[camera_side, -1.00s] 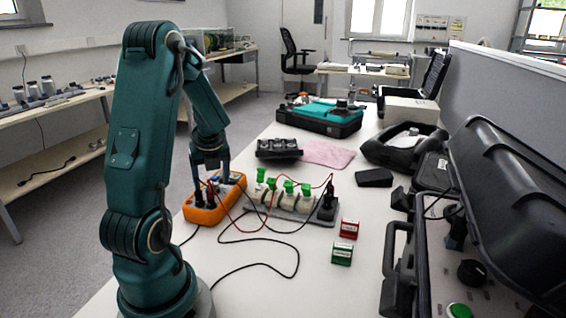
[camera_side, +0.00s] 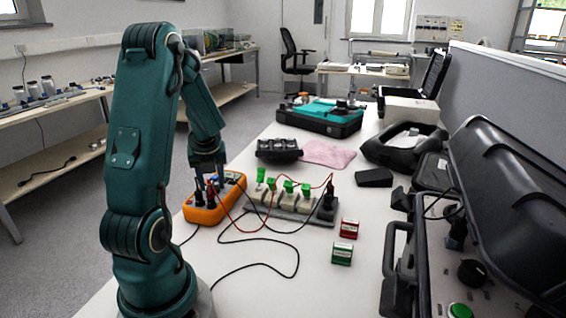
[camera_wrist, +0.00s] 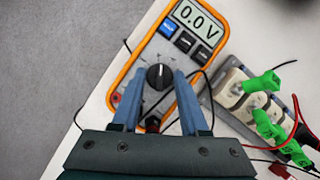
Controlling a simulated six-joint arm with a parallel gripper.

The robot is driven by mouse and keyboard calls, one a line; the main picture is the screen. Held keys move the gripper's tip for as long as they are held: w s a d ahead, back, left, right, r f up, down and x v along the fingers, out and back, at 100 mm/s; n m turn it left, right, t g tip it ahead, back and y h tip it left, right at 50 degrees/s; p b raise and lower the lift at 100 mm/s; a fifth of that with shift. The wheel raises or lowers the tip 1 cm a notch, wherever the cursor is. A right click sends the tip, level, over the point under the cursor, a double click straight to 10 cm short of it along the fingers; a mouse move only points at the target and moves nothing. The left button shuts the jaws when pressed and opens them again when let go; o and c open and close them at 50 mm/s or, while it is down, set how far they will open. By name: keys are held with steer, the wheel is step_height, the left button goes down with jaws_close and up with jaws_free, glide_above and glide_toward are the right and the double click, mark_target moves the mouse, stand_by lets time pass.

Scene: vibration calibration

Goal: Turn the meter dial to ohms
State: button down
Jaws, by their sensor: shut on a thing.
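The orange meter (camera_side: 203,214) lies on the white table below my gripper (camera_side: 209,178). In the wrist view the meter (camera_wrist: 150,48) is tilted, and its display (camera_wrist: 198,20) reads 0.0 V. Its round black dial (camera_wrist: 159,77) sits between the two blue-grey fingertips of my gripper (camera_wrist: 160,80), which is shut on it. A short white mark on the dial points roughly up in the wrist view, towards the display. The scale marks around the dial are too small to read, and my fingers cover part of them.
Red and black leads run from the meter across the table. A strip with green clips (camera_side: 290,203) stands right of the meter. A red box (camera_side: 349,228) and a green box (camera_side: 342,253) lie farther right. An open black case (camera_side: 500,200) fills the right side.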

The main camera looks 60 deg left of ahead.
steer(key=shift+s+m+t, duration=0.1)
steer(key=shift+m+t, duration=0.4)
steer(key=shift+m, duration=0.9)
steer(key=shift+c, duration=2.1)
jaws_free()
steer(key=shift+n, duration=0.3)
